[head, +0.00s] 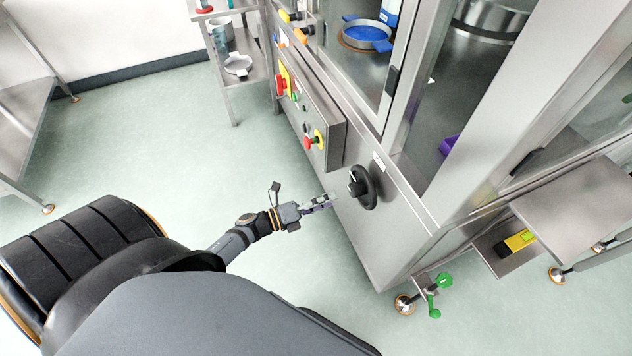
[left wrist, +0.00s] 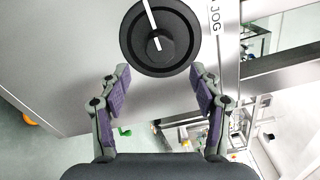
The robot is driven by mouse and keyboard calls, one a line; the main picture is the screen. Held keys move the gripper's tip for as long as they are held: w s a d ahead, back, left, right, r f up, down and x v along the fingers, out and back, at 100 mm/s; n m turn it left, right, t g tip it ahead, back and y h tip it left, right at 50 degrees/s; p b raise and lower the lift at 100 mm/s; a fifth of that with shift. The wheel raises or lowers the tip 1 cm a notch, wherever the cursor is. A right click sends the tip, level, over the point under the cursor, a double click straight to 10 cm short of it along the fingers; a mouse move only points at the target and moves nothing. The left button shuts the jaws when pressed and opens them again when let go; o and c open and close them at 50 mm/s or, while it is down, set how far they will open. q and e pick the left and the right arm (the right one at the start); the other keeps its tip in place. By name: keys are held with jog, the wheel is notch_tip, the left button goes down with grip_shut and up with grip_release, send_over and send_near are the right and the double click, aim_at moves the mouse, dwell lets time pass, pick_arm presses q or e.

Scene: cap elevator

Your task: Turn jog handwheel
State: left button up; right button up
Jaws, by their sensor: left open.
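The jog handwheel (head: 362,187) is a black round wheel with a raised hub on the side panel of the steel machine. In the left wrist view the handwheel (left wrist: 160,38) shows a white line on its face, running from the hub toward the top edge. A "JOG" label (left wrist: 215,18) is beside it. My left gripper (head: 330,200) is close to the panel, just left of the wheel in the head view. In the left wrist view its two purple-padded fingers (left wrist: 160,85) are spread, with the wheel ahead between and beyond the tips. My right gripper is not in view.
A control box (head: 310,120) with red, yellow and green buttons juts from the panel, up and left of the wheel. A steel shelf (head: 570,205) stands at the right. Green-handled hardware (head: 440,285) is low at the machine's corner. The floor left of the machine is clear.

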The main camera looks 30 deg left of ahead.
pick_arm(q)
jog(key=v, duration=0.4)
jog(key=shift+a, duration=0.1)
dwell(0.3)
jog(key=a+f+n+y, duration=0.7)
jog(key=f+n, duration=0.3)
jog(key=f, duration=0.1)
jog(key=s+a+f+n+g+y, duration=0.1)
jog(key=s+f+n+g+y, duration=0.25)
jog(key=s+f+n, duration=0.5)
jog(key=s+a+f+n+g+y, duration=0.2)
jog(key=s+f+n+g, duration=0.35)
jog(key=f, duration=0.65)
jog(key=s+d+f+n+g, duration=0.35)
jog(key=s+f, duration=0.25)
jog(key=s, duration=0.5)
jog(key=s+r+p, duration=0.3)
jog(key=r+p, duration=0.4)
jog(key=p, duration=0.1)
jog(key=s+d+r+n+p, duration=0.1)
jog(key=s+r+p, duration=0.2)
jog(key=r+p, duration=0.4)
jog(key=shift+h+p, duration=0.35)
jog(key=shift+p, duration=0.1)
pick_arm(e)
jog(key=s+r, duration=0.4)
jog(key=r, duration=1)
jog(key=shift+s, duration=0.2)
